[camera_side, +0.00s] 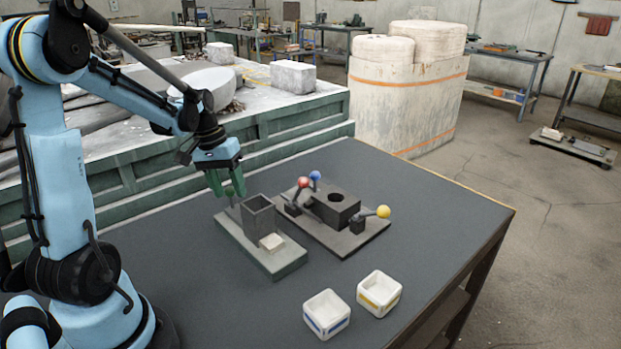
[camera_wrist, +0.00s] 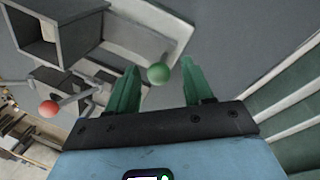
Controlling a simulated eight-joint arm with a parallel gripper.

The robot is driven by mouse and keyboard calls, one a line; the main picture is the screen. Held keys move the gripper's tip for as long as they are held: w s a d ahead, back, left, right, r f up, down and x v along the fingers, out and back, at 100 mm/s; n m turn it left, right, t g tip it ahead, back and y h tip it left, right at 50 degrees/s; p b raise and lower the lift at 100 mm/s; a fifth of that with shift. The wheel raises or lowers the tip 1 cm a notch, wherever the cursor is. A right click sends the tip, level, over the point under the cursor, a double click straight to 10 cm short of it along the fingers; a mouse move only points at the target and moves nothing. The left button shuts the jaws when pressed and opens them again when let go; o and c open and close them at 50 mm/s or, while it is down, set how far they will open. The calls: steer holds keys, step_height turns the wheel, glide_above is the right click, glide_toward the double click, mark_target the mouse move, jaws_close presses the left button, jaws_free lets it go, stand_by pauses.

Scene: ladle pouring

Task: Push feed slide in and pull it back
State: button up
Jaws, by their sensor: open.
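The feed unit (camera_side: 285,263) is a grey base on the table with an upright, open-topped square chute (camera_side: 258,217). The chute also shows at the upper left of the wrist view (camera_wrist: 78,35). A pale block (camera_side: 271,242) sits on the base in front of the chute. A green ball knob (camera_wrist: 158,73), apparently the feed slide's handle, shows between my green fingers in the wrist view. My gripper (camera_side: 229,192) is open behind the chute, pointing down, with its fingers (camera_wrist: 159,67) on either side of the knob. Gaps show on both sides of it. The slide's body is mostly hidden.
Right of the feed unit stands a dark block with a round hole (camera_side: 337,204), with red (camera_side: 303,182), blue (camera_side: 315,175) and yellow (camera_side: 383,212) ball levers. Two white bins, blue-striped (camera_side: 326,315) and yellow-striped (camera_side: 379,294), stand in front. The table's right side is clear.

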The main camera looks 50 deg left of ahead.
step_height(320, 180, up, 10)
steer(key=s+a, duration=0.1)
steer(key=shift+a, duration=0.3)
steer(key=shift+s, duration=0.1)
steer(key=d+f+m+t+y, duration=0.1)
steer(key=d+f+m+t, duration=0.2)
steer(key=d, duration=1.9)
steer(key=m+t, duration=0.3)
steer(key=m, duration=0.1)
steer(key=shift+f+y, duration=0.2)
steer(key=shift+y, duration=0.2)
